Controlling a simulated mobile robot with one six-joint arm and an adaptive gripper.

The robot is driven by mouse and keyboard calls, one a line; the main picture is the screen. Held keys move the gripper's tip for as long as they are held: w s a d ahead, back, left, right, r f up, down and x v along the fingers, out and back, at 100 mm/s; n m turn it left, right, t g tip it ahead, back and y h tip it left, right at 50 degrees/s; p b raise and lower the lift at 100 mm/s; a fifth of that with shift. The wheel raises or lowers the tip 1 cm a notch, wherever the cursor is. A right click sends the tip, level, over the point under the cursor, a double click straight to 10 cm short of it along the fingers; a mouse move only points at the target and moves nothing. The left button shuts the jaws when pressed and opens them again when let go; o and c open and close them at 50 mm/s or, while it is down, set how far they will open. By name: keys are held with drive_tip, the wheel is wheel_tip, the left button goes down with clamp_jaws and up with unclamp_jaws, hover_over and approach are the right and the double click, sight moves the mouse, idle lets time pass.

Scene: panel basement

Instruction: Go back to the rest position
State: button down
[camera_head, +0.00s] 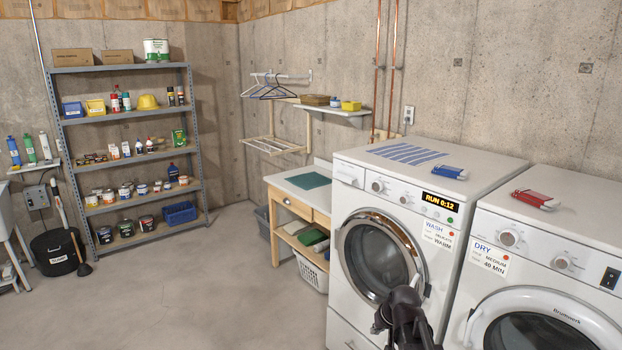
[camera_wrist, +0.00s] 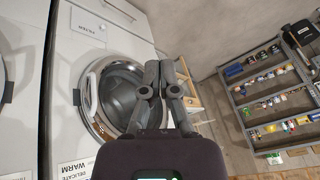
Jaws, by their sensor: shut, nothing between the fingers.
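My gripper (camera_head: 382,322) shows at the bottom of the head view, in front of the washing machine (camera_head: 344,172) and its round door (camera_head: 372,256). In the wrist view my gripper (camera_wrist: 163,72) has its fingers together with nothing between them. The washer's door (camera_wrist: 112,98) shows just left of the fingers there. The washer's display (camera_head: 438,200) reads RUN 0:12. Part of the washer's lower front is hidden behind my arm.
The dryer (camera_head: 488,207) stands close on the right. A blue-handled item (camera_head: 449,172) and a red-handled item (camera_head: 535,199) lie on the machine tops. A small wooden table (camera_head: 296,207) stands left of the washer. A shelf rack (camera_head: 130,163) is at the back. The floor (camera_head: 215,290) left is clear.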

drive_tip(key=s+a+f+g+h, duration=0.1)
drive_tip(key=s+f+g+h, duration=0.1)
drive_tip(key=s, duration=1.2)
drive_tip(key=shift+f+n+g+b, duration=0.3)
drive_tip(key=shift+f+g+b, duration=0.2)
drive_tip(key=shift+g, duration=0.7)
